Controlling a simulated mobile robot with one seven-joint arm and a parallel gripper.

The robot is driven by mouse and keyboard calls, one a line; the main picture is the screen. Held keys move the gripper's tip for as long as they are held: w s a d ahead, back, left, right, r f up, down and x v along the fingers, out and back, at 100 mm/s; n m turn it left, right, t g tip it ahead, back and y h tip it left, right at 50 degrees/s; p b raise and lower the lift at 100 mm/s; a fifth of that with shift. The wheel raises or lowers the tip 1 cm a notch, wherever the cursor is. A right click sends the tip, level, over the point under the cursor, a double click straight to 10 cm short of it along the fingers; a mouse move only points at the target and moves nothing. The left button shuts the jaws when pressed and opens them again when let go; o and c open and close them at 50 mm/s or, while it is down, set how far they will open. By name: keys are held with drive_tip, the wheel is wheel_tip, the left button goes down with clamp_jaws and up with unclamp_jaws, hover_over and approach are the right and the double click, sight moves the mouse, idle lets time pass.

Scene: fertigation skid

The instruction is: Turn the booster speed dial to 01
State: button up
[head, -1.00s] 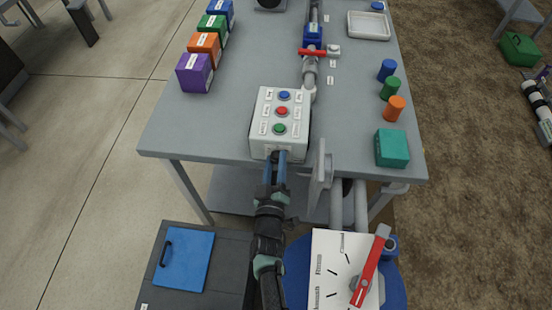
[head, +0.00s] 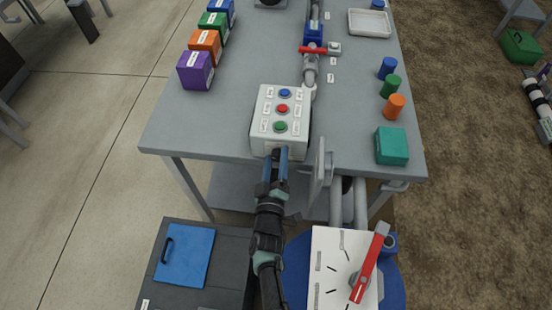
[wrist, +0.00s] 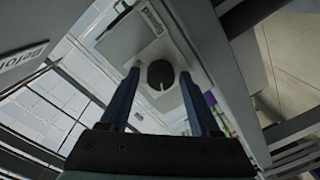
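The booster speed dial is probably the dark round knob (wrist: 161,74) with a white pointer line in the wrist view. It sits on a light face of the white control box (head: 262,134). In the head view the knob is hidden. My gripper (head: 277,154) has blue fingers that reach the near face of the box. In the wrist view my gripper (wrist: 160,84) is open, with one finger on each side of the knob and a visible gap to it. The pointer line runs toward the lower part of the wrist picture. I cannot read the dial's scale.
The box top has blue (head: 285,93), red (head: 282,109) and green (head: 280,126) buttons. A grey plate (head: 319,170) stands close right of my gripper. A white panel with a red lever (head: 369,263) is lower right. A teal box (head: 391,146) sits on the grey table (head: 210,125).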

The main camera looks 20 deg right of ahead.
drive_tip(key=shift+o, duration=0.3)
drive_tip(key=p+v, duration=0.2)
drive_tip(key=v, duration=1.1)
drive_tip(key=shift+p, duration=0.4)
drive_tip(key=shift+w, duration=0.1)
drive_tip(key=w+a+r+m+t+y, duration=0.1)
drive_tip(key=w+a+r+t, duration=0.1)
drive_tip(key=w+r, duration=0.45)
drive_tip(key=w+a+r+t+y, duration=0.15)
drive_tip(key=w+r, duration=0.25)
drive_tip(key=r, duration=0.5)
drive_tip(key=w+a+r+t+y, duration=0.1)
drive_tip(key=w+a+r+y, duration=0.15)
drive_tip(key=r, duration=0.75)
drive_tip(key=w+a+r+t+y, duration=0.1)
drive_tip(key=w+r+t, duration=0.15)
drive_tip(key=r, duration=0.85)
wheel_tip(320, 180, up, 11)
drive_tip(key=s+a+y, duration=0.1)
drive_tip(key=y, duration=0.1)
drive_tip(key=s+r+m+t, duration=0.2)
drive_tip(key=s+r, duration=0.6)
drive_tip(key=r, duration=0.4)
drive_tip(key=s+d+r+m+t+h, duration=0.1)
drive_tip(key=s+r+m+t, duration=0.1)
drive_tip(key=s+r, duration=0.7)
wheel_tip(320, 180, up, 3)
